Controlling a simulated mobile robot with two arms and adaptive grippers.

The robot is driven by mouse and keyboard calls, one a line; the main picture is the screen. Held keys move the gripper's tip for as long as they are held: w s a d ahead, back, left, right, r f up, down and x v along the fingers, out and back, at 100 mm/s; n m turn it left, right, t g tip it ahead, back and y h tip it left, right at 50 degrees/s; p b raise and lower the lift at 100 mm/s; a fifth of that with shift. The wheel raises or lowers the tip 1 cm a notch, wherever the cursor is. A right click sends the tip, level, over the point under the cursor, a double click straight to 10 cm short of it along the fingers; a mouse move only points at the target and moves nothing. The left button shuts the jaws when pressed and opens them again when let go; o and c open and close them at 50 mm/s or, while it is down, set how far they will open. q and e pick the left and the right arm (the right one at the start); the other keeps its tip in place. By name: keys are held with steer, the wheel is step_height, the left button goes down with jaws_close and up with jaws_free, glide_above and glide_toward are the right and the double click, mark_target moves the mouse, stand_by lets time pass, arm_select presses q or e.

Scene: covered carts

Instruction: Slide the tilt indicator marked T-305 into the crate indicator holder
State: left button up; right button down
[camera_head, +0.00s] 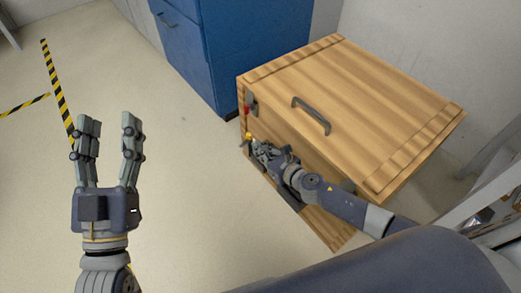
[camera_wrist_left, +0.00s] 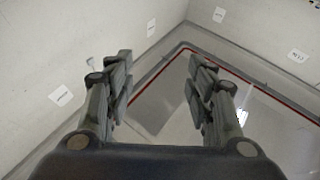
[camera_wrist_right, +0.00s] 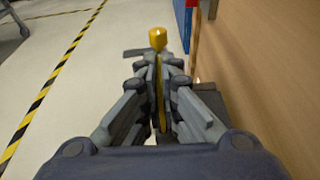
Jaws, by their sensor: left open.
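The wooden crate (camera_head: 345,95) stands on the floor at the right of the head view. My right gripper (camera_head: 255,147) is low beside its front side. In the right wrist view this gripper (camera_wrist_right: 160,90) is shut on a slim yellow piece with a round yellow cap (camera_wrist_right: 158,38), which stands up beyond the fingertips. No T-305 mark is readable on it. A small dark fitting (camera_head: 252,103) with a red part sits at the crate's near left corner; I cannot tell if it is the holder. My left gripper (camera_head: 105,122) is open and empty above the floor.
A blue cabinet (camera_head: 205,50) stands behind the crate's left side. The crate lid has a grey handle (camera_head: 311,115). Yellow-black tape (camera_head: 58,88) marks the floor at the left. The floor left of the crate is clear.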

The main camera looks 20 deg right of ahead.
steer(key=shift+f+b, duration=0.5)
steer(key=shift+f, duration=0.1)
arm_select(q)
steer(key=s+r+t+h, duration=0.1)
steer(key=s+r+t, duration=0.2)
steer(key=r, duration=0.2)
steer(key=shift+s+a, duration=0.15)
steer(key=shift+s, duration=0.15)
arm_select(e)
steer(key=shift+f, duration=0.15)
stand_by(0.9)
arm_select(q)
steer(key=shift+s+r+t, duration=0.1)
steer(key=shift+s+t, duration=0.15)
steer(key=shift+t, duration=0.05)
